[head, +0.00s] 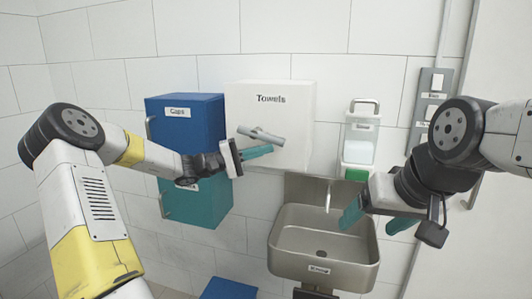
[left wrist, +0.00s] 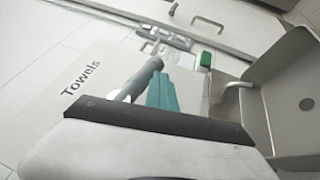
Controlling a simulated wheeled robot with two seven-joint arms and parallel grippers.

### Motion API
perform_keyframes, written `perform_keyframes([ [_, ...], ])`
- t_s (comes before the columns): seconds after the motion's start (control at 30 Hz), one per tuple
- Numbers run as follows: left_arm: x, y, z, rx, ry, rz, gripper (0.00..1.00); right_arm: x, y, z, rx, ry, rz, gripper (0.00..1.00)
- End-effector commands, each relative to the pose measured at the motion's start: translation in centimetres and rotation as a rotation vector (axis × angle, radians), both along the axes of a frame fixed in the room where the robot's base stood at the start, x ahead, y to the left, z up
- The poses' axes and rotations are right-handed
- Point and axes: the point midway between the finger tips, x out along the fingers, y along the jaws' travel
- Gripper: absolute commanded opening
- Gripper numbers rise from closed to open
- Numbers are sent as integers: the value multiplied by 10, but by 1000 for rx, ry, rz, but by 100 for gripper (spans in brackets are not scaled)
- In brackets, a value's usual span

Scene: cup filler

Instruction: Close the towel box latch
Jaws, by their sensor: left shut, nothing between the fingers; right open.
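The white towel box (head: 295,100), labelled "Towels", hangs on the tiled wall in the middle of the head view. Its grey latch handle (head: 262,135) sits low on the front face, tilted down to the right. My left gripper (head: 262,151) is shut and empty, with its teal fingers just below the latch. In the left wrist view the latch handle (left wrist: 138,80) lies right beside the teal fingers (left wrist: 162,95); I cannot tell whether they touch. My right gripper (head: 378,220) is open and empty in front of the sink's right side, away from the box.
A blue "Cups" box (head: 185,120) and a teal box (head: 205,208) hang left of the towel box. A soap dispenser (head: 361,135) is on its right. A metal sink (head: 310,235) with a tap is below. Switches (head: 432,95) are at the far right.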

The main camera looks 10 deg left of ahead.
Motion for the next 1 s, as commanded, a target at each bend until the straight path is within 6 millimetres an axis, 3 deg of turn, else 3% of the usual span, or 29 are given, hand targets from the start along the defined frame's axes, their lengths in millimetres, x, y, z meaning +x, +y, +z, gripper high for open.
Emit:
perform_keyframes([
  [0.1,-1,-3,3,-76,14,-3,0,0,0,0,0,0,0,76],
  [1.0,-2,-8,9,-66,11,-2,0,0,0,0,0,0,0,76],
])
